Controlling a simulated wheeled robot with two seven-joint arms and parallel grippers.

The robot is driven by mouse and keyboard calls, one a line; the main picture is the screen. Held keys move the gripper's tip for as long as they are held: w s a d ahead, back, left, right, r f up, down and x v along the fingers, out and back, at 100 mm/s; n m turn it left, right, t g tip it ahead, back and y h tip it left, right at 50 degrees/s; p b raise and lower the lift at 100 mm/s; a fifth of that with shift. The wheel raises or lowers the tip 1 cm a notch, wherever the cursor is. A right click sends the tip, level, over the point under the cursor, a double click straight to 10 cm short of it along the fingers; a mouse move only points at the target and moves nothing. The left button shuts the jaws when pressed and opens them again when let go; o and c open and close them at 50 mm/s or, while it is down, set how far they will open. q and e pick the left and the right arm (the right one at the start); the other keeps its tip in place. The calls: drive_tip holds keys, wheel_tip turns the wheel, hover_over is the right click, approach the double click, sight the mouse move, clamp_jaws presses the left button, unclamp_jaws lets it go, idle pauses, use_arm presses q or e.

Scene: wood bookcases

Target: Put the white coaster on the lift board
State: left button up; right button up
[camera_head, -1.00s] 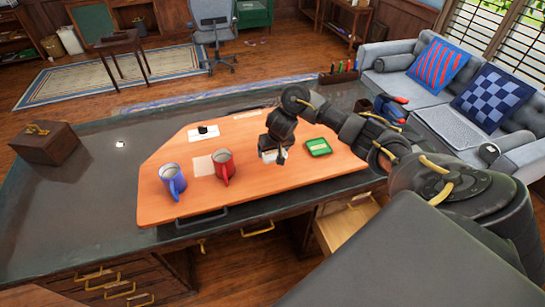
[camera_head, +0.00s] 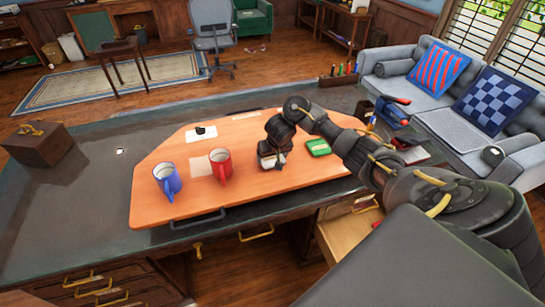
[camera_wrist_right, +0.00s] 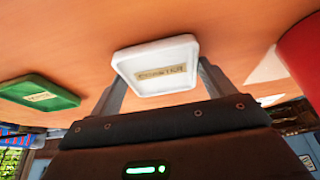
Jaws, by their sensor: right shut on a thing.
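The lift board (camera_head: 235,185) is an orange-brown board on the dark desk. My right gripper (camera_head: 271,162) is over its right half. It is shut on the white coaster (camera_wrist_right: 157,66), a square tile with a tan label, held between both fingers in the wrist view. In the head view the gripper hides most of the coaster. The coaster is close to the board surface; I cannot tell whether it touches. A green coaster (camera_head: 318,147) lies on the board to the right of the gripper; it also shows in the wrist view (camera_wrist_right: 40,95). My left gripper is not in view.
A red mug (camera_head: 220,166) and a blue mug (camera_head: 166,180) stand on the board's left half. A small black item (camera_head: 200,130) sits on a pale card behind them. A wooden box (camera_head: 38,145) stands at the desk's left end. The board's front middle is clear.

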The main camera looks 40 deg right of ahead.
drive_tip(key=shift+f, duration=0.1)
drive_tip(key=o, duration=0.9)
drive_tip(key=shift+f, duration=0.1)
drive_tip(key=shift+o, duration=0.2)
drive_tip(key=shift+r, duration=0.2)
drive_tip(key=p+v, duration=0.9)
drive_tip(key=v, duration=0.3)
drive_tip(key=shift+a, duration=0.1)
